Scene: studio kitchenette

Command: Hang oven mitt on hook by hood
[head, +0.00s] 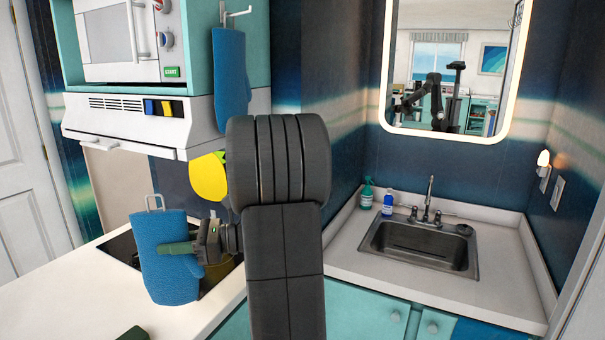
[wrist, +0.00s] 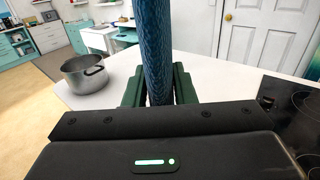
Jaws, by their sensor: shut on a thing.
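A blue oven mitt (head: 165,280) with a pale loop on top is upright in front of the cooktop in the head view. My gripper (head: 180,248) is shut on it, with green fingers across its middle. In the wrist view the mitt (wrist: 157,45) stands edge-on between the two green fingers (wrist: 158,92). A white hook rail (head: 236,14) is on the side of the teal cabinet above the hood (head: 125,120). Another blue mitt (head: 231,75) hangs from this rail. My arm hides part of the area below the hood.
A yellow item (head: 209,177) shows below the hood's right end, beside my arm. The cooktop (head: 120,247) lies behind the held mitt. A metal pot (wrist: 84,73) stands on the white counter (wrist: 215,75). The sink (head: 420,245) is at the right.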

